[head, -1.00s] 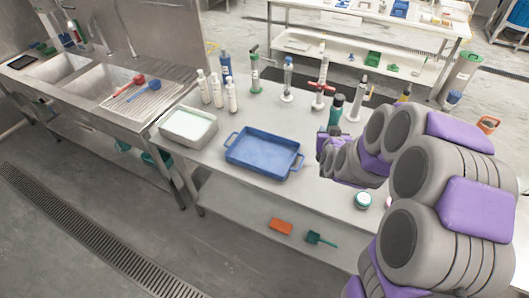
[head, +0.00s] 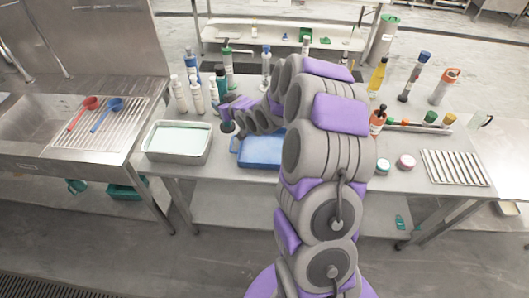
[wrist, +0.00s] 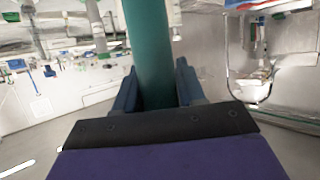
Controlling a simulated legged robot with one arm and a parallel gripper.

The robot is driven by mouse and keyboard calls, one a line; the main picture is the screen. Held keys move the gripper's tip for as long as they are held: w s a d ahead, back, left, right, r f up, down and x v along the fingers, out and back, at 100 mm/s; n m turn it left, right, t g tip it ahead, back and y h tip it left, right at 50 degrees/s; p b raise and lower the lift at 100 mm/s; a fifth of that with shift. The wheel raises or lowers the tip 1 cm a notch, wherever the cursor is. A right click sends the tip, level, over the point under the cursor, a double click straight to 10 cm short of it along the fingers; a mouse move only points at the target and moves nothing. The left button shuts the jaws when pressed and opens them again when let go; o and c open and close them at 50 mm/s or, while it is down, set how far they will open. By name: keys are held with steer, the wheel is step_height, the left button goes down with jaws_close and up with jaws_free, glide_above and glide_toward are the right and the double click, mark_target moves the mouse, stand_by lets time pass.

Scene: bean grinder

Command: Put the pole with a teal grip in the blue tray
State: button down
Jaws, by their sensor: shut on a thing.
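The pole with a teal grip (wrist: 148,45) stands between the two fingers in the wrist view, and its ends run out of that view. My gripper (wrist: 156,90) is shut on it. In the head view my gripper (head: 226,107) is left of and above the blue tray's left end. A dark teal part (head: 227,127) of the pole shows just below the gripper, apart from the table as far as I can see. The blue tray (head: 262,152) lies on the table, its right part hidden behind my arm.
A grey pan with pale liquid (head: 178,142) stands left of the tray. White bottles (head: 197,98) and other upright tools stand behind the gripper. Jars (head: 405,162) and a slatted rack (head: 455,167) are at the right. A sink with a drainer (head: 100,125) is at the left.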

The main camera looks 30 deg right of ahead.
steer(key=d+f+y, duration=0.1)
steer(key=d+f, duration=0.4)
steer(key=d, duration=0.6)
step_height(320, 180, down, 10)
steer(key=a+b, duration=0.1)
steer(key=b, duration=0.2)
steer(key=shift+s+a+n, duration=0.3)
steer(key=shift+a+n, duration=0.1)
steer(key=c, duration=1)
jaws_free()
steer(key=o, duration=0.3)
steer(key=shift+d, duration=0.7)
steer(key=shift+o, duration=0.2)
steer(key=a+p+v, duration=0.1)
steer(key=v, duration=1.1)
steer(key=shift+r, duration=0.15)
